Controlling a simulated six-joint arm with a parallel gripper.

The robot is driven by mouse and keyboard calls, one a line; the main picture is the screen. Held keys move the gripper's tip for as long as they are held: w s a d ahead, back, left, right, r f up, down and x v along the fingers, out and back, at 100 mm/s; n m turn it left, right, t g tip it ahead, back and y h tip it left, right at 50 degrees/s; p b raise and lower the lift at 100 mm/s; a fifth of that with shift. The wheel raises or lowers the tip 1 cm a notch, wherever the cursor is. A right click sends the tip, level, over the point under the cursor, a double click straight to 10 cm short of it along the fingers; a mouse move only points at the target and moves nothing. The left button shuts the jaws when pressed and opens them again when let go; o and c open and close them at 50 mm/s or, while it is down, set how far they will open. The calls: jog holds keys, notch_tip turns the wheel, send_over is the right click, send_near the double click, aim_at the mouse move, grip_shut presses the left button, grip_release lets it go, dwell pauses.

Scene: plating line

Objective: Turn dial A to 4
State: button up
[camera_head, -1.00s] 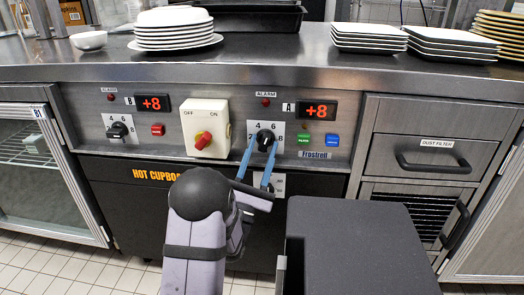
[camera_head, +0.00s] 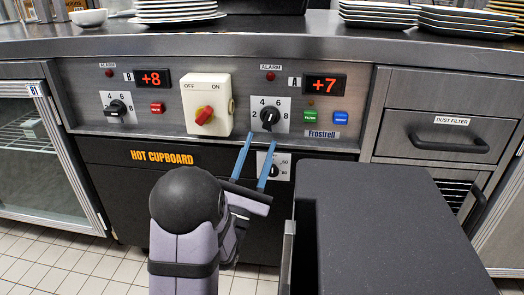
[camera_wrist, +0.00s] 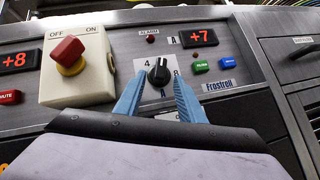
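Dial A (camera_head: 269,118) is a black knob on a white plate marked 2, 4, 6 and 8, below the red display A (camera_head: 324,86), which reads +7. The dial also shows in the wrist view (camera_wrist: 159,73). Its pointer is too small to read surely. My gripper (camera_head: 260,139) has two blue fingers, spread apart with nothing between them. In the head view the fingertips are just below the dial and apart from it. In the wrist view my gripper (camera_wrist: 158,75) has one finger on each side of the dial.
A cream switch box (camera_head: 206,105) with a red and yellow knob is left of dial A. Dial B (camera_head: 116,108) is further left, under a display at +8. Green (camera_head: 310,115) and blue buttons are to the right. Another small dial (camera_head: 276,166) is just below.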

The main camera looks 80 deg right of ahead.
jog(key=shift+b+v, duration=0.6)
jog(key=shift+v, duration=0.25)
